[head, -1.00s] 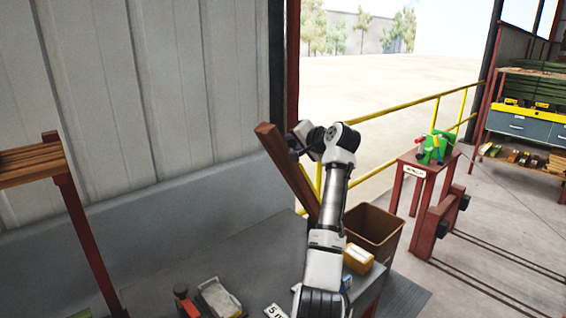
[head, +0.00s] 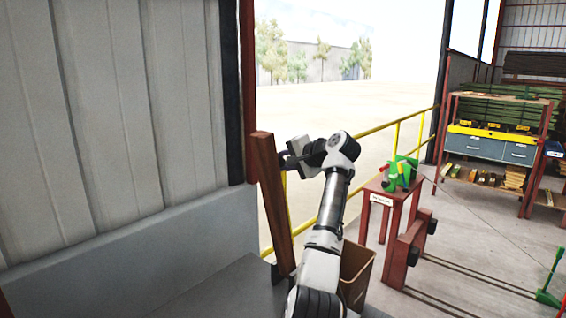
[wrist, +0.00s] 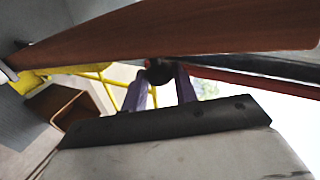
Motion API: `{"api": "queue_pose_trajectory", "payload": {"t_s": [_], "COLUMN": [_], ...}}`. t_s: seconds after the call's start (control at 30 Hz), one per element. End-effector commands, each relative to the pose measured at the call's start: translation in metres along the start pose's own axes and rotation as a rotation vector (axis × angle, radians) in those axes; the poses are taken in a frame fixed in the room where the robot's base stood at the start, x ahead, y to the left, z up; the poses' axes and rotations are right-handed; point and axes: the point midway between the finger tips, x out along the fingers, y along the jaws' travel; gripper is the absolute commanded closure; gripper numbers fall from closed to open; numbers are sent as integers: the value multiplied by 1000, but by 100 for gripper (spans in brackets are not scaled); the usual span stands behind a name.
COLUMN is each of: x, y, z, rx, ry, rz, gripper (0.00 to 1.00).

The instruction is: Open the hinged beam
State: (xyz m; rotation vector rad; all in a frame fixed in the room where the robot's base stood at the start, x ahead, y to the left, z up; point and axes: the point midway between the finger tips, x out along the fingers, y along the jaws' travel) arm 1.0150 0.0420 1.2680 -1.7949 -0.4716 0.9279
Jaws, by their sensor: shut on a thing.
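The hinged beam (head: 270,195) is a long reddish-brown bar. In the head view it stands nearly upright, tilted a little, left of my arm. In the wrist view the beam (wrist: 190,32) crosses the top of the picture. My gripper (head: 284,162) is at the upper part of the beam, on its right side. In the wrist view the two purple fingers of my gripper (wrist: 162,84) are shut on a dark round knob (wrist: 159,70) at the beam's edge. The beam's lower end and hinge are not clearly visible.
A brown bin (head: 356,275) stands behind my forearm. A yellow railing (head: 400,128) runs behind the arm. A red table (head: 377,197) with a green device (head: 402,172) stands to the right. A corrugated wall (head: 110,110) fills the left. Floor rails cross the right side.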

Motion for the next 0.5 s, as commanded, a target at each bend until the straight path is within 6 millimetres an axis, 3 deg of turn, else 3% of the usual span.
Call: {"api": "queue_pose_trajectory", "payload": {"t_s": [0.2, 0.23, 0.37, 0.5], "x": [2, 2, 2, 1], "y": [1, 1, 0, 0], "z": [2, 2, 2, 2], "rx": [2, 1, 1, 1], "ry": [-8, -8, -7, -5], "rz": [2, 2, 1, 1], "gripper": [100, 68, 51, 50]}}
